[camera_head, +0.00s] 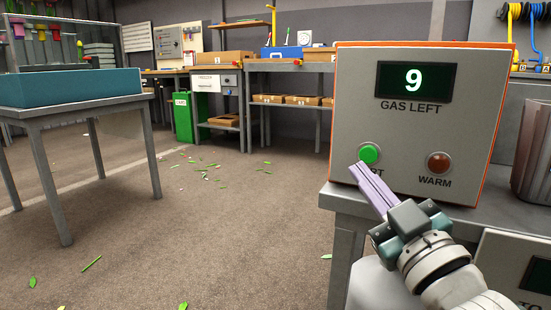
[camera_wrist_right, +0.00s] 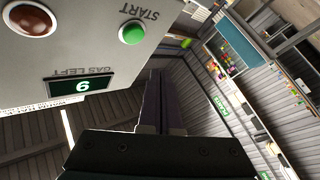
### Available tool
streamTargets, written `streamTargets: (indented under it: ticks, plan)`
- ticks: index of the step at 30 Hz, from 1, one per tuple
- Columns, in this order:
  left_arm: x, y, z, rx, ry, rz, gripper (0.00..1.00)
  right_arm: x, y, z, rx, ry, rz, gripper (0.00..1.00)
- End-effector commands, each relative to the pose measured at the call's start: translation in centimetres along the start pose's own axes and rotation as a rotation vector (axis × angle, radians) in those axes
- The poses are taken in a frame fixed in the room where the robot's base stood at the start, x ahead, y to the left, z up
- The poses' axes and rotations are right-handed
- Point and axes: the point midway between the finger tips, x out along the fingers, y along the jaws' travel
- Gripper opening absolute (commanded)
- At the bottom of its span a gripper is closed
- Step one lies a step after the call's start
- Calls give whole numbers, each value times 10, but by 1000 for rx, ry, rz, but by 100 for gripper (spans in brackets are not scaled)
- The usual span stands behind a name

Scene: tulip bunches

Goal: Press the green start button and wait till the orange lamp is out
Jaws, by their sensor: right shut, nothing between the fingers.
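The grey control box (camera_head: 345,110) has an orange edge and a display (camera_head: 415,81) reading 9 above "GAS LEFT". Its round green start button (camera_head: 369,153) is at the lower left; the button also shows in the wrist view (camera_wrist_right: 132,33). The lamp (camera_head: 438,162) marked "WARM" is a dull reddish brown and does not look lit; it also shows in the wrist view (camera_wrist_right: 30,20). My right gripper (camera_head: 362,170) is shut and empty. Its tips are just below the button in the head view; the wrist view shows them apart from it. My left gripper is not in view.
The box stands on a grey bench (camera_head: 343,200), with a metal bin (camera_head: 534,160) at its right. A table with a teal tray (camera_head: 70,88) is at left. A green bin (camera_head: 183,117) and workbenches stand at the back. The floor between is open, with scattered leaves.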

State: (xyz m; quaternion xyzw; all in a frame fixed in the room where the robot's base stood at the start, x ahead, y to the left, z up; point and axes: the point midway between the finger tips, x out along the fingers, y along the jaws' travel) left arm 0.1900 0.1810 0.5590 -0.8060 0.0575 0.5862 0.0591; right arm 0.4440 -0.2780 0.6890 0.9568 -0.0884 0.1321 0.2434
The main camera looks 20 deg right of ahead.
Motion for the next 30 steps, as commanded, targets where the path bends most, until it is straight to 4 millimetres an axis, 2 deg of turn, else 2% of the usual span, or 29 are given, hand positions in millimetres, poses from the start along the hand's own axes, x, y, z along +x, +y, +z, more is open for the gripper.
streamTargets:
  ticks: [3, 12, 30]
  plan:
    - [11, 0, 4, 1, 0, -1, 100, 11, 8, 11, -2, 3, 1, 0]
    - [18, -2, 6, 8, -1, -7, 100, 28, 20, 22, 1, 0, 0, 0]
    - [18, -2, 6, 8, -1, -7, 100, 30, 22, 22, 1, -1, 0, 0]
